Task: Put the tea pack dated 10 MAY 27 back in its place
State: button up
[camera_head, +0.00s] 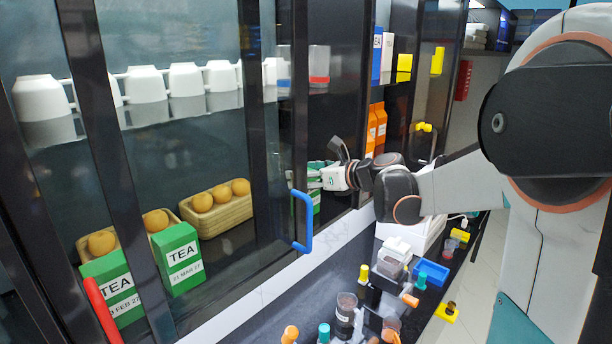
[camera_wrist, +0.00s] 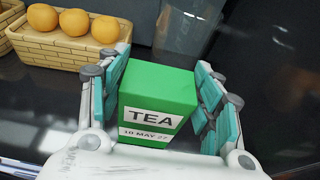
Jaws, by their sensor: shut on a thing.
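The green tea pack (camera_wrist: 157,92) reads TEA and 10 MAY 27 in the wrist view. My gripper (camera_wrist: 163,68) is shut on it, with one teal-padded finger on each side. In the head view my gripper (camera_head: 318,180) reaches into the cabinet behind the glass, and only a little green of the held pack (camera_head: 316,200) shows. Two more green tea packs stand at the left, one dated 21 MAR 27 (camera_head: 178,258) and one with a partly cut-off FEB 27 date (camera_head: 112,285). I cannot tell whether the held pack touches the shelf.
Dark-framed glass doors have a blue handle (camera_head: 302,222) and a red handle (camera_head: 103,310). A basket of orange fruit (camera_head: 222,214) stands inside, and one also shows beyond my left finger in the wrist view (camera_wrist: 70,52). Jars and a blue tray (camera_head: 430,273) crowd the counter.

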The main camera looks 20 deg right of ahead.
jog(key=shift+f, duration=0.15)
jog(key=o, duration=1.4)
jog(key=shift+r, duration=0.25)
jog(key=p+v, duration=0.2)
jog(key=v, duration=1)
jog(key=shift+d+f, duration=0.1)
